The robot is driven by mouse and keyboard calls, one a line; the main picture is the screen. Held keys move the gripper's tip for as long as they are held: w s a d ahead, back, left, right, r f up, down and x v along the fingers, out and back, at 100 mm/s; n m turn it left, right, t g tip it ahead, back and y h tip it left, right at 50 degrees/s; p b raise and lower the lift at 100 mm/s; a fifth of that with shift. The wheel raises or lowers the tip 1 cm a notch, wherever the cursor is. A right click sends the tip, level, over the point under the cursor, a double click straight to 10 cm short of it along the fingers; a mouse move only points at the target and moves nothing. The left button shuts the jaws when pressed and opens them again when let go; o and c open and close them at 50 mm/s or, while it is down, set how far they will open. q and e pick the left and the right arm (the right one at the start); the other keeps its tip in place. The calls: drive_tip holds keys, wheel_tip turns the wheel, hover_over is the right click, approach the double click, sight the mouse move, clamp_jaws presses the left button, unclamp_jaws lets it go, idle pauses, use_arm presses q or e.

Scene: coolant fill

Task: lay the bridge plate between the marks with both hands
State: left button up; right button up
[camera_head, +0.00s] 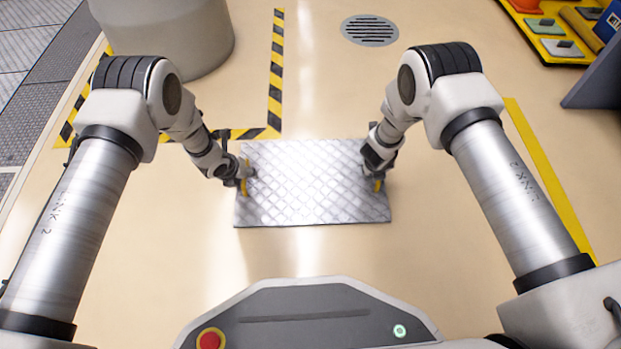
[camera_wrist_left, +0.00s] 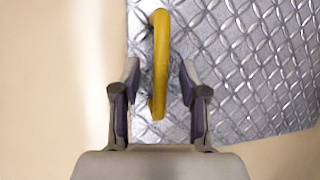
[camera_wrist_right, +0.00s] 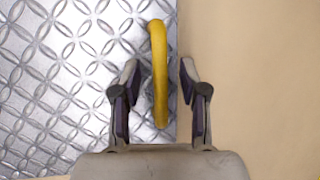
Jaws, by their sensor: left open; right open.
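The bridge plate (camera_head: 312,185) is a silver sheet with a raised diamond pattern, lying on the floor in the middle of the head view. It has a yellow handle at each short end. My left gripper (camera_head: 243,175) is at the left handle; in the left wrist view its open fingers (camera_wrist_left: 158,95) stand on either side of the yellow handle (camera_wrist_left: 160,60). My right gripper (camera_head: 379,174) is at the right handle; in the right wrist view its open fingers (camera_wrist_right: 158,95) stand on either side of the yellow handle (camera_wrist_right: 158,70). Contact with the handles does not show.
Black-and-yellow striped floor tape (camera_head: 275,75) runs behind the plate and to its left. A grey cylinder (camera_head: 170,35) stands at the back left. A round floor drain (camera_head: 369,30) lies behind. A yellow tray (camera_head: 560,35) is at the back right, a yellow line (camera_head: 545,170) at right.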

use_arm(q)
drive_tip(key=shift+w+f, duration=0.1)
drive_tip(key=shift+f, duration=0.05)
use_arm(e)
drive_tip(key=shift+w+f, duration=0.1)
drive_tip(key=shift+f, duration=0.1)
use_arm(q)
clamp_jaws()
use_arm(e)
clamp_jaws()
drive_tip(key=shift+r, duration=0.1)
